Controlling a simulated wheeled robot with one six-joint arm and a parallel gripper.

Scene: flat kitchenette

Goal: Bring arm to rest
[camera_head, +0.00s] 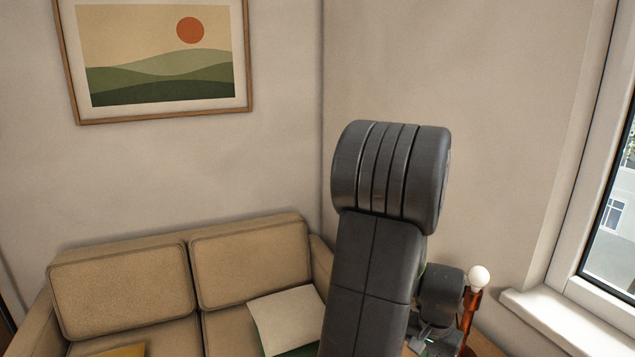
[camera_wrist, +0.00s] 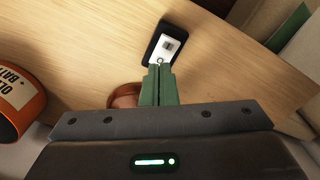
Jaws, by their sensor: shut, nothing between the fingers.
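My arm rises through the middle of the head view, bent at a thick dark joint, and its lower end hangs at the lower right. My gripper (camera_wrist: 160,70) shows in the wrist view with its two green fingers pressed together and nothing between them. The fingers point over a light wooden surface (camera_wrist: 90,35). A small black object with a white face (camera_wrist: 170,45) lies just beyond the fingertips; I cannot tell whether they touch it. In the head view the fingers are mostly hidden at the bottom edge.
An orange container with a label (camera_wrist: 22,100) stands at the left in the wrist view. A brown rounded thing (camera_wrist: 123,97) is partly hidden behind the fingers. In the head view, a white ball on a reddish-brown post (camera_head: 479,277) stands close beside my wrist. A tan sofa (camera_head: 120,285) and window (camera_head: 610,215) flank the arm.

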